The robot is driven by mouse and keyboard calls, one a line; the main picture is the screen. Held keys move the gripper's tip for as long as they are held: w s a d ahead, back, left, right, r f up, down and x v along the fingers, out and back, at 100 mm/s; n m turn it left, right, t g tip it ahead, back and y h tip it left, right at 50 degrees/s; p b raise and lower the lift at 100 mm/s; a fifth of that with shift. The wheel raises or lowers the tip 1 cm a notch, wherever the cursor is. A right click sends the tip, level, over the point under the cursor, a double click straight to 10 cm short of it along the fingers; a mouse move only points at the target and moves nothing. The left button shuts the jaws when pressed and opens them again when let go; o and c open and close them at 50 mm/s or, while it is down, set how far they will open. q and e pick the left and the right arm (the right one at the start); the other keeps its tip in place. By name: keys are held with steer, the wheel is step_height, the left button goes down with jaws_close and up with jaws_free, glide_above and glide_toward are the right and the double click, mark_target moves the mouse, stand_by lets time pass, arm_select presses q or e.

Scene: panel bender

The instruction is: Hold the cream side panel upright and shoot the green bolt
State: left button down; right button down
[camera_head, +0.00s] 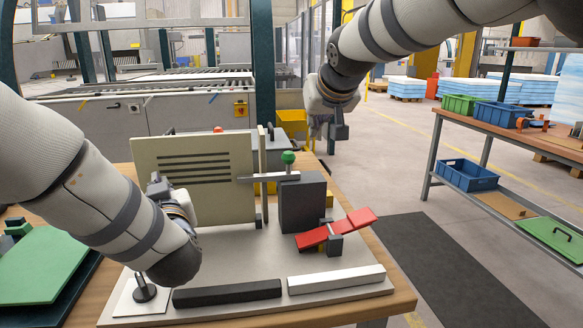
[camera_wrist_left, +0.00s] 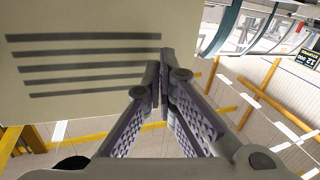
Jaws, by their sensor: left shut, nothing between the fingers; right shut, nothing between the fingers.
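The cream side panel (camera_head: 208,200) stands upright on a pale base plate, with dark slots across its upper half. It also fills the upper left of the left wrist view (camera_wrist_left: 80,108). The green bolt knob (camera_head: 288,157) sits on a silver bar (camera_head: 268,176) above a dark block; the bar's left end overlaps the panel's right edge in the picture. My left gripper (camera_head: 155,182) is shut and empty at the panel's left part; its closed fingertips (camera_wrist_left: 160,78) show against the panel, contact unclear. My right gripper (camera_head: 334,130) is shut and empty, above and behind the block.
A black bar (camera_head: 227,293) and a white bar (camera_head: 336,279) lie along the front of the base plate. A green tray (camera_head: 35,265) is at left.

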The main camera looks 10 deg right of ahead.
arm_select(q)
steer(key=s, duration=0.5)
steer(key=shift+s, duration=0.4)
